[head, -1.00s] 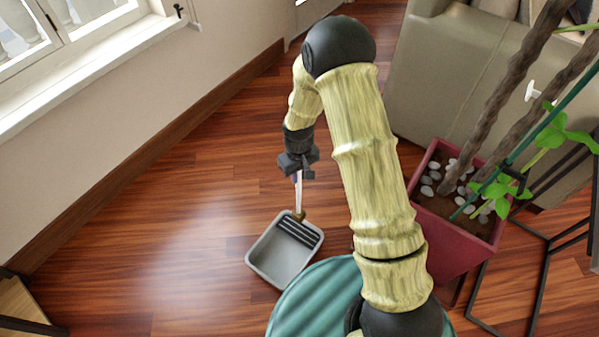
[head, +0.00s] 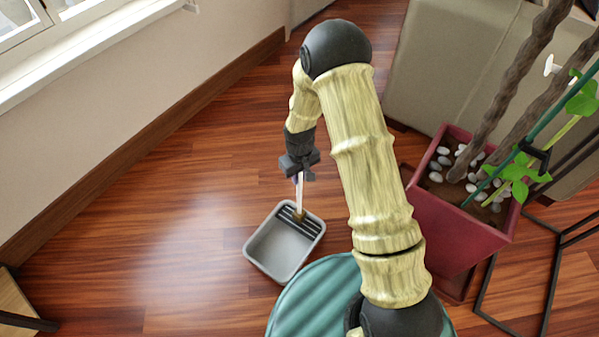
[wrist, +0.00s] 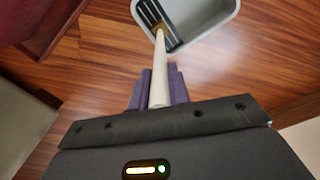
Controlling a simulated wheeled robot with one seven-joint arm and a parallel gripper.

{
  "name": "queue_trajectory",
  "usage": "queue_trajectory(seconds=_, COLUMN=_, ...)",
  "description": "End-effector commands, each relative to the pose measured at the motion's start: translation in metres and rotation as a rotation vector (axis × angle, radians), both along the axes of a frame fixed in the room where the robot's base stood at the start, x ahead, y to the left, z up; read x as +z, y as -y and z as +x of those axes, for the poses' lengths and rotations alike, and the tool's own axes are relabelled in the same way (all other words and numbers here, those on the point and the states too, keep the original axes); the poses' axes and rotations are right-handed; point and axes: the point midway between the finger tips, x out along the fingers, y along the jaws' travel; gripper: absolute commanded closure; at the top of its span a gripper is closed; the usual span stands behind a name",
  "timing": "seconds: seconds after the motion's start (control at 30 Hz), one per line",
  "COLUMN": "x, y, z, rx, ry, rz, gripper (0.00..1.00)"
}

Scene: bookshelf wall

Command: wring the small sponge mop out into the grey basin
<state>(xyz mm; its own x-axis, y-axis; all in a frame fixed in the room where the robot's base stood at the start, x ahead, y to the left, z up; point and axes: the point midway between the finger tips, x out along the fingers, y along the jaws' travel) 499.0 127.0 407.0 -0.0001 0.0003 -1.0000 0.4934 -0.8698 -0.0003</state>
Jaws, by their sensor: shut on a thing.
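The grey basin (head: 272,262) stands on the wooden floor in front of me, with dark slats across its far end. My gripper (head: 299,177) is shut on the pale handle of the small sponge mop (head: 299,196). The handle points down to the slats, and the brownish mop head shows small at its lower end. In the wrist view the handle (wrist: 160,75) runs from between the purple fingers (wrist: 158,88) to the slats of the basin (wrist: 207,30). I cannot tell whether the head presses on the slats or hangs just above them.
A red planter (head: 455,225) with pebbles and a plant stands to the right of my arm. A grey sofa (head: 440,75) is behind it, and a black metal frame (head: 548,270) is at the lower right. The floor left of the basin is clear up to the wall.

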Motion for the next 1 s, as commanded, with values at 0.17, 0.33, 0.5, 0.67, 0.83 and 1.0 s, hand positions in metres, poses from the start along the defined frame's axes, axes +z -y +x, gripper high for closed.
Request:
queue_trajectory(seconds=0.17, x=-0.016, y=0.0, z=0.0, rx=0.0, ry=0.001, rz=0.0, gripper=1.0)
queue_trajectory(seconds=0.33, x=-0.019, y=0.0, z=0.0, rx=0.0, ry=0.001, rz=0.0, gripper=1.0)
queue_trajectory(seconds=0.5, x=-0.018, y=0.0, z=0.0, rx=0.0, ry=0.001, rz=0.0, gripper=1.0)
queue_trajectory(seconds=0.67, x=-0.018, y=0.0, z=0.0, rx=0.0, ry=0.001, rz=0.0, gripper=1.0)
queue_trajectory(seconds=0.83, x=-0.018, y=0.0, z=0.0, rx=0.0, ry=0.001, rz=0.0, gripper=1.0)
queue_trajectory(seconds=1.0, x=-0.017, y=0.0, z=-0.001, rx=0.0, ry=0.0, rz=0.0, gripper=1.0)
